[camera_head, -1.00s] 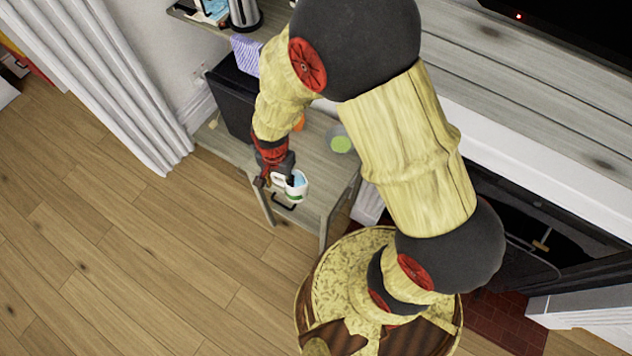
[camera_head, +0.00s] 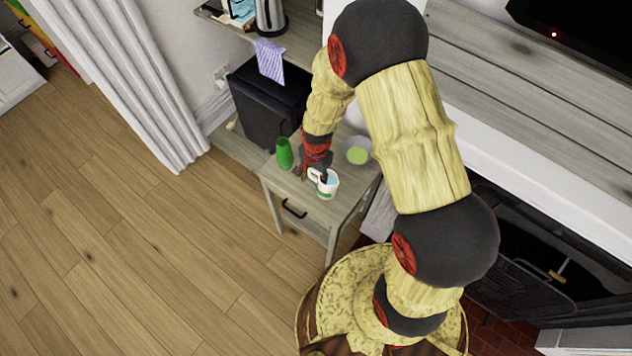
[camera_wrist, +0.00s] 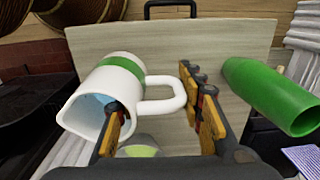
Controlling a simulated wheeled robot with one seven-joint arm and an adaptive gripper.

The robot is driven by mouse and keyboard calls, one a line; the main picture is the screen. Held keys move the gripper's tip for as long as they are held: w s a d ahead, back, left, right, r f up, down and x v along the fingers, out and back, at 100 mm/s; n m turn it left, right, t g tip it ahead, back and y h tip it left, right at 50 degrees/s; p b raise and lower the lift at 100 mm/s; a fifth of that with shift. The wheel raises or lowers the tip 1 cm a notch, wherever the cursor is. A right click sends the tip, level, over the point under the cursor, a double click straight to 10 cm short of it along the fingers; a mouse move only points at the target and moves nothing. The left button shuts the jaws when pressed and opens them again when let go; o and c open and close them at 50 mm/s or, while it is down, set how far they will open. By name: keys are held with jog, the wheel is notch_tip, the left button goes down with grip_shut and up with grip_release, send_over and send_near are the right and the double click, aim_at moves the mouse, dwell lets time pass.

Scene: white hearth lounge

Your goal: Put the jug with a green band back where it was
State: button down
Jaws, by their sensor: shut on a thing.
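The white jug with a green band (camera_head: 328,186) is over the right part of the small grey wooden cabinet (camera_head: 268,176); I cannot tell whether its base touches the top. My gripper (camera_head: 314,174) is shut on the jug's handle, at the jug's left. In the wrist view the jug (camera_wrist: 92,100) is at the left, its mouth toward the camera and pale blue inside. Its handle reaches between the fingers of my gripper (camera_wrist: 160,100).
A green cup (camera_head: 284,153) stands on the cabinet left of my gripper. A bowl with something green inside (camera_head: 357,150) is behind the jug. A black box-shaped appliance (camera_head: 262,108) stands farther back. The wooden floor (camera_head: 140,250) at left is clear.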

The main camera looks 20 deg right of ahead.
aim_at(317, 180)
jog(key=shift+w+d+f, duration=0.35)
jog(key=shift+d+f, duration=0.1)
jog(key=shift+f, duration=0.25)
jog(key=shift+w+d+f+b, duration=0.15)
jog(key=shift+f+b, duration=0.5)
jog(key=shift+f, duration=0.95)
jog(key=shift+f, duration=0.1)
jog(key=shift+f, duration=0.15)
jog(key=c, duration=1.2)
grip_release()
jog(key=shift+o, duration=0.2)
